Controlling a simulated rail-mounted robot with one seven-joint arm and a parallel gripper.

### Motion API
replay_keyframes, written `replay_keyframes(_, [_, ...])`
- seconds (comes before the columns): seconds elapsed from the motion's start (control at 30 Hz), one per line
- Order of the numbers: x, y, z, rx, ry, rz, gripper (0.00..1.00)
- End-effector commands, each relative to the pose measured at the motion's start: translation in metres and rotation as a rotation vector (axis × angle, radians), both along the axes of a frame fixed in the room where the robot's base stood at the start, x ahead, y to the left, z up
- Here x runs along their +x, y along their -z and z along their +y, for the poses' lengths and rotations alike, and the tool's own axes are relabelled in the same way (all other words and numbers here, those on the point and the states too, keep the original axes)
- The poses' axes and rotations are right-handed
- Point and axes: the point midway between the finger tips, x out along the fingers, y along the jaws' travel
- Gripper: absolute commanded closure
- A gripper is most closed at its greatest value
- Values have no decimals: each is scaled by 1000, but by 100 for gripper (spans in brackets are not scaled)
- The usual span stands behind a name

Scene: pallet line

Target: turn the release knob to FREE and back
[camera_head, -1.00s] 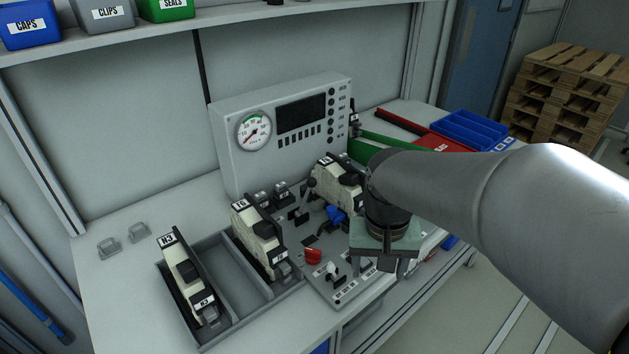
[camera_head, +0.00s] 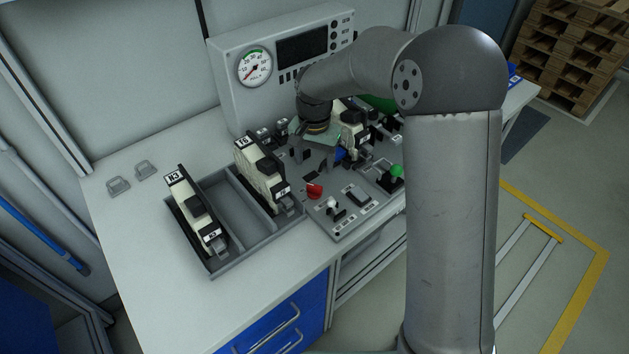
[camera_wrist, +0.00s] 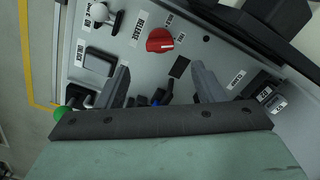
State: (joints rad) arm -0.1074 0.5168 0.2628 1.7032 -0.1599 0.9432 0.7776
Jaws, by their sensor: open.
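The red release knob (camera_head: 314,191) sits on the grey control panel (camera_head: 352,222) at the front of the bench. In the wrist view the red knob (camera_wrist: 160,40) carries a white mark, beside a RELEASE label and two smaller labels that I cannot read surely. My gripper (camera_wrist: 162,78) is open and empty, its two fingers spread in the wrist view. The knob lies beyond the fingertips in that picture, between their lines, and looks untouched. In the head view my wrist hangs over the back of the panel, behind the knob; the fingertips are hard to make out there.
A white toggle (camera_head: 332,203) and a green-topped knob (camera_head: 396,172) stand near the red knob. A blue part (camera_head: 340,154) is behind it. A grey tray (camera_head: 240,244) with labelled modules lies left. A gauge console (camera_head: 285,60) stands behind. The bench's front left is clear.

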Motion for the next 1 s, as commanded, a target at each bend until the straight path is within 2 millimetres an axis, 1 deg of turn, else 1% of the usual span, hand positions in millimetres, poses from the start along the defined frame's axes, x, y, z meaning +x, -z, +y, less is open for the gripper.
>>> replay_keyframes(0.03, [-1,11,0,0,0,6,38])
replay_keyframes(0.2, [-1,47,0,0,0,5,38])
replay_keyframes(0.3, [-1,65,0,-1,0,4,38])
replay_keyframes(0.4, [-1,78,0,0,0,2,38])
replay_keyframes(0.6, [0,91,0,0,0,0,38])
replay_keyframes(0.87, [0,93,0,1,0,-1,38])
replay_keyframes(0.97, [0,92,0,1,0,-1,63])
replay_keyframes(1.0, [0,92,0,1,0,-1,74])
